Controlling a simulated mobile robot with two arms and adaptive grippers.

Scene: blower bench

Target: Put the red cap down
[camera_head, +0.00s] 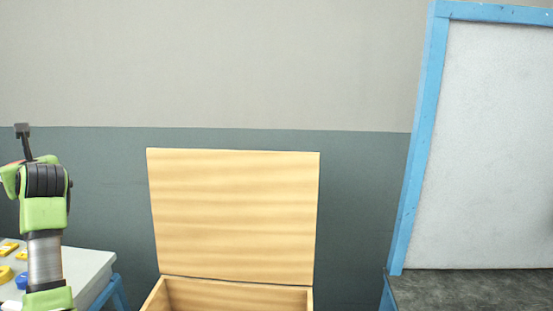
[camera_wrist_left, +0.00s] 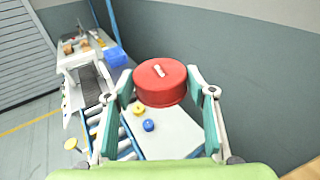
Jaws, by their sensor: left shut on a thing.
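The red cap (camera_wrist_left: 160,82) is a round red piece with a small pale mark on its top. In the left wrist view it sits between the fingers of my left gripper (camera_wrist_left: 160,86), which is shut on it. The cap is held in the air, with a white table top below and beyond it. In the head view my left arm rises at the left edge; the cap does not show there. My right gripper is in neither view.
The white table (camera_head: 92,267) holds yellow pieces (camera_head: 6,273) and a blue piece (camera_head: 22,281). An open wooden box (camera_head: 235,283) with a raised lid (camera_head: 235,215) stands in the middle. A dark bench (camera_head: 470,290) with a blue-framed panel (camera_head: 490,140) is at right.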

